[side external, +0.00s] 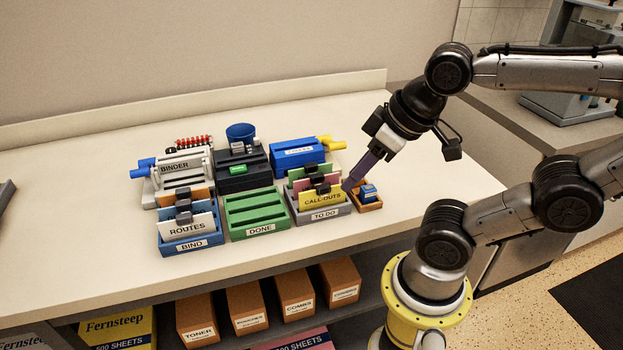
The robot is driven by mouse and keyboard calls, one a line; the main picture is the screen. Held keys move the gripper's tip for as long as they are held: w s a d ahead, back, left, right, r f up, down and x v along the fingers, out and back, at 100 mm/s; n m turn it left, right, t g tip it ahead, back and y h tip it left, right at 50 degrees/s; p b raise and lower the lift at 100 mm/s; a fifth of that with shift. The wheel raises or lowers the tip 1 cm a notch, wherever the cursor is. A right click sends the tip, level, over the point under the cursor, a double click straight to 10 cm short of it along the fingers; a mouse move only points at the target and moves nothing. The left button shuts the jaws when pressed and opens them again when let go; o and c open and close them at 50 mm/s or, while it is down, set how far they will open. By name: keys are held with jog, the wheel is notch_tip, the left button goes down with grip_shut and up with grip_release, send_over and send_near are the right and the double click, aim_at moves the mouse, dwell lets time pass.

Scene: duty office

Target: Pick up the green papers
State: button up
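The green papers (298,173) stand upright at the back of the grey TO DO tray (324,215). Only their upper strip shows, with a dark clip at the top. Pink papers (302,186) and the yellow CALL-OUTS papers (318,202) stand in front of them, each with a dark clip. My gripper (348,186) has purple fingers and points down just right of the TO DO tray, near its right end. Its fingers overlap in this view, so I cannot tell whether they are open or touching anything.
The green DONE tray (257,212) looks empty. The blue BIND tray (190,242) holds ROUTES papers. Behind stand a binder machine (183,165), a black unit (240,172) and a blue machine (297,153).

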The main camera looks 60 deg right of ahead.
jog(key=shift+o, duration=0.3)
notch_tip(320, 180, up, 4)
jog(key=w+n+g, duration=0.1)
jog(key=w+n, duration=0.2)
jog(key=n, duration=0.3)
jog(key=n+g, duration=0.3)
jog(key=g, duration=0.2)
send_over(311, 165)
notch_tip(311, 165, down, 2)
jog(key=f, duration=0.8)
jog(key=shift+w+a+f, duration=0.1)
jog(key=shift+w+a, duration=0.1)
jog(key=shift+a, duration=0.1)
jog(key=shift+s+d+f, duration=0.1)
jog(key=shift+d+f, duration=0.1)
jog(key=shift+f, duration=1.15)
jog(key=shift+s+d+f, duration=0.1)
jog(key=shift+d+f, duration=0.05)
jog(key=shift+f, duration=1.2)
